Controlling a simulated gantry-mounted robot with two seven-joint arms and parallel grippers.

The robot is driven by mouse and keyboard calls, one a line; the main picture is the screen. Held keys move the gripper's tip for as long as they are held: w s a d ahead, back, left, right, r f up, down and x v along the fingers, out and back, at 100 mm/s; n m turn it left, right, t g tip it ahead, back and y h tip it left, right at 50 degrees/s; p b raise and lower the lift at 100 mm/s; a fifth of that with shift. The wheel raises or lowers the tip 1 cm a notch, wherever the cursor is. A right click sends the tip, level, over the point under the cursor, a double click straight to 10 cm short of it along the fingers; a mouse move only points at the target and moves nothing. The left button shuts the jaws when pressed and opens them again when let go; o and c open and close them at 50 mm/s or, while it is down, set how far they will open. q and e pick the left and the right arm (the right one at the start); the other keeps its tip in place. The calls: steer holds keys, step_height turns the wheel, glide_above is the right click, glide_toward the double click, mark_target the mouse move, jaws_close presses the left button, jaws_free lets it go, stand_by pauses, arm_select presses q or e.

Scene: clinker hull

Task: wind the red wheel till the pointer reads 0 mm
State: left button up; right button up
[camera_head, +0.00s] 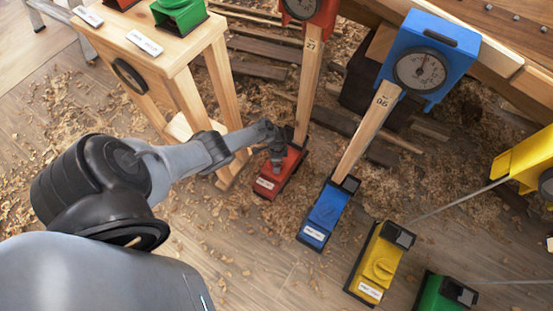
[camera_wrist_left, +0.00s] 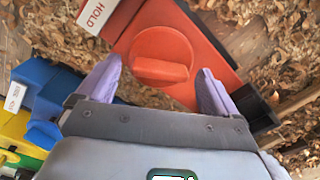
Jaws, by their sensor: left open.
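The red wheel (camera_wrist_left: 160,52) is a round disc with a raised bar across it. The block stands on the floor at the foot of a wooden post marked 27 (camera_head: 309,70). A red dial (camera_head: 301,6) at the post's top is cut by the picture edge, and I cannot read its pointer. My left gripper (camera_head: 276,158) is over the block. In the wrist view its open purple fingers (camera_wrist_left: 160,80) stand either side of the wheel's bar, apart from it. My right gripper is not in view.
Blue (camera_head: 323,214), yellow (camera_head: 379,262) and green (camera_head: 440,292) blocks stand to the right. A blue dial (camera_head: 421,69) tops the blue block's post. A wooden stand (camera_head: 157,60) is close left of the red block. Shavings cover the floor.

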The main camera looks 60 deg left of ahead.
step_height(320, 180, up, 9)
steer(key=p, duration=0.8)
